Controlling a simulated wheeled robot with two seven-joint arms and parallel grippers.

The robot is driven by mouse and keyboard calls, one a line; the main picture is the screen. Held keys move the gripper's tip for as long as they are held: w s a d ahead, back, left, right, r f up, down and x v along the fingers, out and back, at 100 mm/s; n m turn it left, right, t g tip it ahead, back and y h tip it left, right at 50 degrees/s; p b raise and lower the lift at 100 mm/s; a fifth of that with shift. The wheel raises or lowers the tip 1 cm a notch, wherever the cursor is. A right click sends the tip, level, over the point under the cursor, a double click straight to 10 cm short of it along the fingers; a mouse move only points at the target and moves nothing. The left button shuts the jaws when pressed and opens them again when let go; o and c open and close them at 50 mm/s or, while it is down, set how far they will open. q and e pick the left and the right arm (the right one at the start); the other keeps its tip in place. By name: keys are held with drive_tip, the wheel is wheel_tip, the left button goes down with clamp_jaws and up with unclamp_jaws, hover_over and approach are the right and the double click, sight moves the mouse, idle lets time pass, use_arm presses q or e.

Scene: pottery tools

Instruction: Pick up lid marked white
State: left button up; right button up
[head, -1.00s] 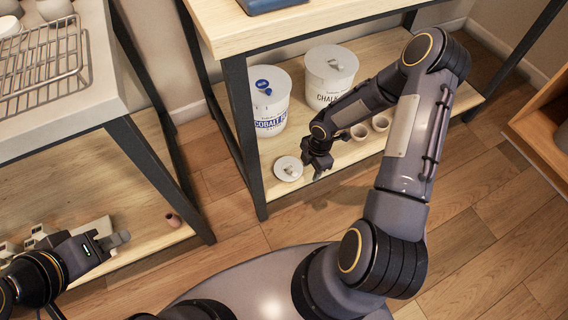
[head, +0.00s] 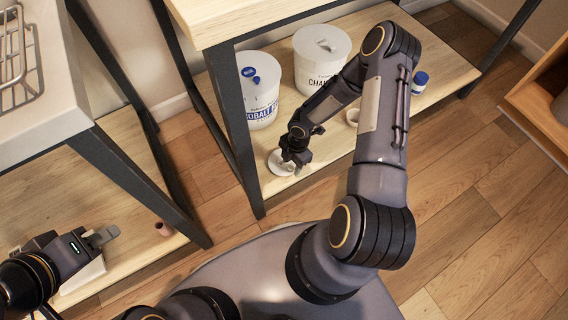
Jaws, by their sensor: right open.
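A small round white lid (head: 276,164) lies on the lower wooden shelf, near its front left corner, in the head view. Any marking on it is too small to read. My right gripper (head: 293,168) is open, right over the lid, and covers its right part and knob. I cannot tell whether the fingers touch it. My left gripper (head: 107,238) is at the lower left, over the other low shelf, far from the lid. Its finger gap cannot be made out.
A cobalt-labelled white bucket (head: 261,100) and a chalk-labelled bucket (head: 318,62) stand behind the lid. A small cup (head: 352,116) and a blue-capped jar (head: 419,82) are to the right. A black table leg (head: 237,135) stands just left of the lid.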

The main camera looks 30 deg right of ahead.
drive_tip(key=shift+a+f, duration=0.1)
drive_tip(key=shift+f, duration=0.35)
drive_tip(key=shift+r, duration=0.1)
clamp_jaws()
